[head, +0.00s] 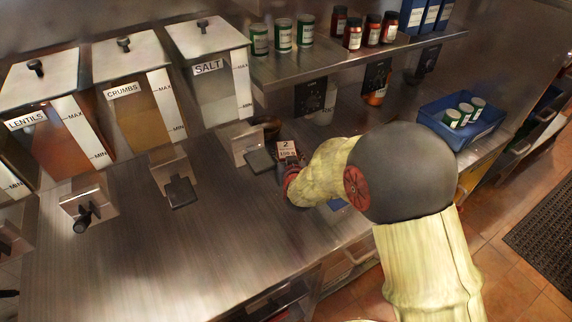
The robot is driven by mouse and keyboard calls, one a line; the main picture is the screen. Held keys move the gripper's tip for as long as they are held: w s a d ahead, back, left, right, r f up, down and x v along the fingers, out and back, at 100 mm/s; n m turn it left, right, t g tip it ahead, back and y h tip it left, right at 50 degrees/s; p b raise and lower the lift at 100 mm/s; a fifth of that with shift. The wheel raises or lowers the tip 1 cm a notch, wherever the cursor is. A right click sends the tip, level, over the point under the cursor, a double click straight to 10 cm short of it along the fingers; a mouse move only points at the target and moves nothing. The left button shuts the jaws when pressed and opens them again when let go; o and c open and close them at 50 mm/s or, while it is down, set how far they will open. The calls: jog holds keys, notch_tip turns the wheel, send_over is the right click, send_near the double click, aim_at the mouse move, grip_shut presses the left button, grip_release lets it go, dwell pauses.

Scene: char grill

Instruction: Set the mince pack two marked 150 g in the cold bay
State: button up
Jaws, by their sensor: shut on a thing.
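My gripper (288,166) is at the counter's middle right, under the shelf, shut on a small pack. The pack's pale label (287,149) shows a "2" on top; the smaller line under it is too small to read. The pack's body is mostly hidden by the label and my gripper. It is close beside the black plate of a metal stand, and I cannot tell whether they touch. I cannot make out a cold bay; my arm hides part of the counter to the right.
Bins marked lentils (27,124), crumbs (122,90) and salt (208,68) stand along the back. Metal stands with black plates (180,191) are in front. A shelf (345,62) holds jars. A blue tray (462,120) holds green cans. The counter's front left (150,260) is clear.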

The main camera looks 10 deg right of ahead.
jog(key=shift+w+f, duration=0.35)
jog(key=shift+f, duration=0.05)
jog(key=shift+f+b, duration=0.75)
jog(key=shift+f, duration=0.7)
jog(key=shift+f, duration=0.2)
jog(key=o, duration=1.4)
jog(key=shift+o, duration=0.2)
